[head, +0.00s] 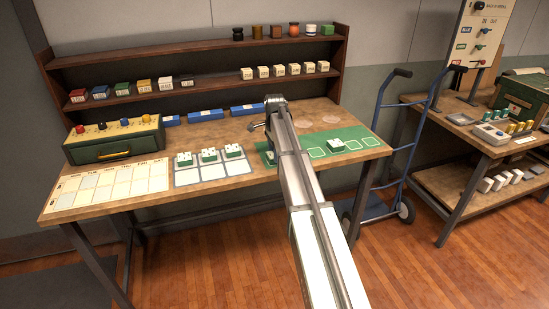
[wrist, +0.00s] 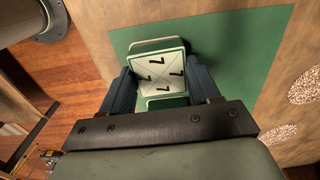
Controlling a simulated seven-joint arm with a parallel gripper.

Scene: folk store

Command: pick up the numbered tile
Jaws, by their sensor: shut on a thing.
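The numbered tile (wrist: 160,72) has a pale top with several black 7s and crossing thin lines. In the wrist view it sits between the two dark blue fingers of my gripper (wrist: 163,82), which is shut on it. Green and white edges show just beyond and below the tile; I cannot tell whether they belong to another tile. The green mat (wrist: 232,50) lies beneath. In the head view my arm hides the held tile and the fingertips. A white and green tile (head: 350,145) lies on the mat right of my arm.
Three tiles (head: 209,156) stand on a pale card left of my arm. A green box with knobs (head: 112,141) is at the bench's left. A two-tier shelf (head: 205,60) with small blocks and jars backs the bench. A blue hand truck (head: 385,150) stands close to the right end.

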